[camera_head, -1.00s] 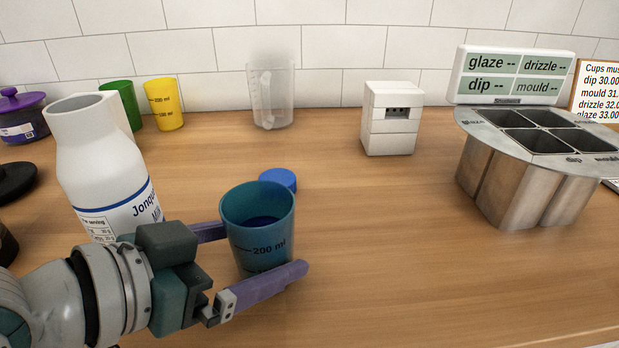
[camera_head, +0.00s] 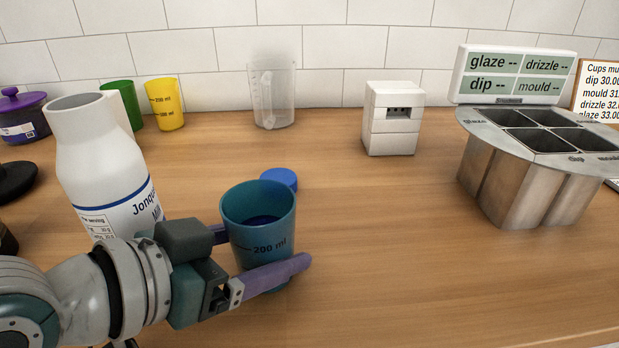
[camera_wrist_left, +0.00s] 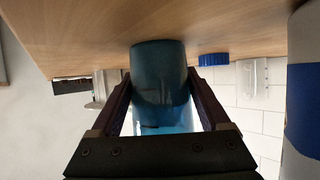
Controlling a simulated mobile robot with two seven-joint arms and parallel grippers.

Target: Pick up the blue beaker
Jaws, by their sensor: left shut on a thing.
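The blue beaker (camera_head: 258,222) stands upright on the wooden counter, with a "200 ml" mark on its front and some dark blue content showing inside. My left gripper (camera_head: 262,255) has one purple finger in front of the beaker and the other behind it, mostly hidden. The fingers are shut on the beaker's sides. In the left wrist view the beaker (camera_wrist_left: 158,85) sits between the two fingers, its base at the counter. I cannot tell whether it is clear of the counter. My right gripper is not in view.
A white milk bottle (camera_head: 105,165) stands close behind my left gripper. A blue cap (camera_head: 279,179) lies just behind the beaker. Green (camera_head: 124,100) and yellow (camera_head: 165,103) beakers, a clear jug (camera_head: 273,97), a white box (camera_head: 391,118) and a metal container (camera_head: 520,185) stand further back. The front right counter is clear.

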